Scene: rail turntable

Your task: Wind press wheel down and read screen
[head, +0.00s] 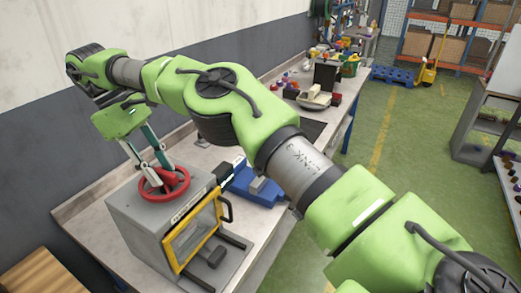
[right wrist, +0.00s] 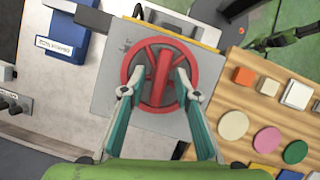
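The press (head: 137,228) is a grey box on the bench with a yellow-framed front window (head: 195,236) and a black handle. A red spoked wheel (head: 176,190) lies on its top; it also shows in the right wrist view (right wrist: 161,108). My right gripper (head: 163,164) reaches down over the wheel. In the right wrist view its fingers (right wrist: 155,86) are apart, one on each side of the wheel's raised red middle bar. I cannot tell whether the tips touch the wheel. No readable screen shows. My left gripper is not seen.
A blue device (head: 257,186) with a white label stands beside the press. A wooden board (right wrist: 285,92) with coloured discs and blocks lies on the press's other side. A dark upright panel (head: 326,76) and small items stand farther along the bench (head: 97,193). Green floor lies right.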

